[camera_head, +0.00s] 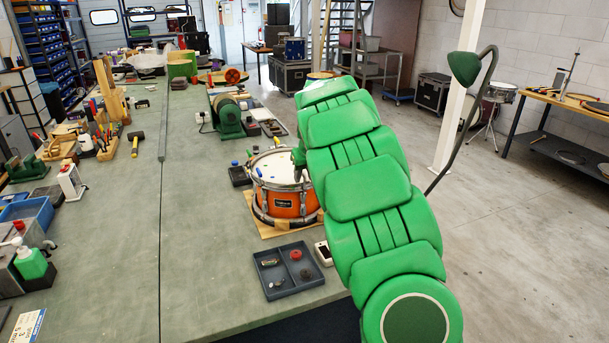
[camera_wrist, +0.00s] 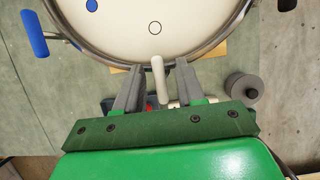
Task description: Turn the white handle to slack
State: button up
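The white handle (camera_wrist: 158,80) is a short rounded lever at the rim of the drum (camera_wrist: 150,66), in the wrist view. It points from the rim back toward my palm. My gripper (camera_wrist: 159,65) is open, with one grey finger on each side of the handle and a visible gap on both sides. In the head view, the orange-shelled drum (camera_head: 284,204) stands on a board on the bench. My green arm hides the drum's right side, and the white handle cannot be made out there.
A blue handle (camera_wrist: 34,33) is at the rim's left. A grey cylinder (camera_wrist: 243,87) stands right of my fingers. In the head view, a dark tray (camera_head: 290,284) with small parts lies in front of the drum, and a green-based motor (camera_head: 229,118) stands behind it.

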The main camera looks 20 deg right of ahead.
jog(key=shift+f, duration=0.1)
grip_shut()
dwell(0.4)
jog(key=n+y, duration=0.2)
jog(key=n, duration=0.2)
jog(key=shift+w+n, duration=0.1)
jog(key=shift+n, duration=0.3)
jog(key=n+g+y, duration=0.1)
jog(key=n, duration=0.3)
jog(key=shift+n, duration=0.3)
jog(key=n+g+y, duration=0.1)
jog(key=n+g, duration=0.1)
jog(key=n, duration=0.3)
jog(key=shift+n+g, duration=0.9)
jog(key=shift+n, duration=1.3)
jog(key=shift+y, duration=0.3)
